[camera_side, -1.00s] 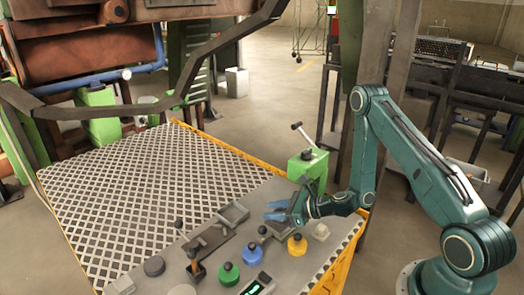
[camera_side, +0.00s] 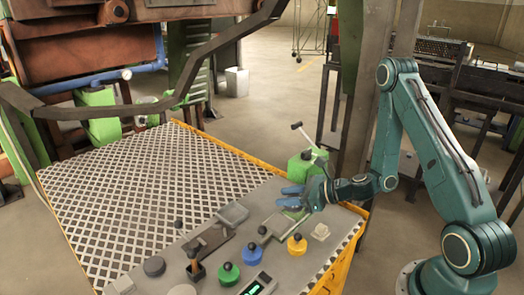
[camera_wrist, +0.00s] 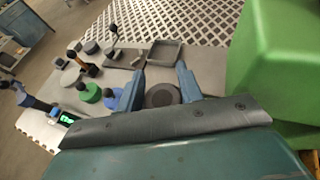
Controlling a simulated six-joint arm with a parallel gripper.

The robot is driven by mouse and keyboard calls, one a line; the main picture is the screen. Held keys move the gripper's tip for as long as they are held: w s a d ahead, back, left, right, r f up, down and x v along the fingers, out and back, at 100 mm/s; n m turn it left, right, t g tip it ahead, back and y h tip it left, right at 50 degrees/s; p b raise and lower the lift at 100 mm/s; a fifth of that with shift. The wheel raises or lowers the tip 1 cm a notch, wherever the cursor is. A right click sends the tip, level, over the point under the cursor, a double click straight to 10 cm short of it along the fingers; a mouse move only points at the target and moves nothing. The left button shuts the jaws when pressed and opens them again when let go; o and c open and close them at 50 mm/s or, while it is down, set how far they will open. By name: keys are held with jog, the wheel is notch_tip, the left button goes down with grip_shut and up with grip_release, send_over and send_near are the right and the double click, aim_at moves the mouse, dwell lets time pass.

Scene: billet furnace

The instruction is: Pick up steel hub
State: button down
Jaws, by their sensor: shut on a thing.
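The steel hub (camera_wrist: 162,96) is a dark grey round piece with a raised centre, seen between my two blue fingers in the wrist view. My gripper (camera_wrist: 161,76) is shut on it. In the side view my gripper (camera_side: 291,197) is above the right part of the grey worktop, in front of the green post. The hub is mostly hidden there by the fingers, with only a grey edge that is hard to make out.
Yellow (camera_side: 297,245), blue (camera_side: 252,254) and green (camera_side: 229,274) knobbed weights stand on the worktop. A shallow grey tray (camera_side: 232,214), a grey disc (camera_side: 154,266) and a small display (camera_side: 258,284) are also there. A green post (camera_side: 308,166) with a lever stands close behind my gripper.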

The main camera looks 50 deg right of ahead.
jog(key=shift+r, duration=3.6)
jog(key=shift+w+a+r, duration=0.1)
jog(key=shift+a, duration=0.05)
jog(key=w+a+r+m+h, duration=0.1)
jog(key=w+a+r, duration=0.3)
jog(key=r, duration=0.1)
jog(key=shift+w+a+r, duration=0.35)
jog(key=shift+w, duration=0.15)
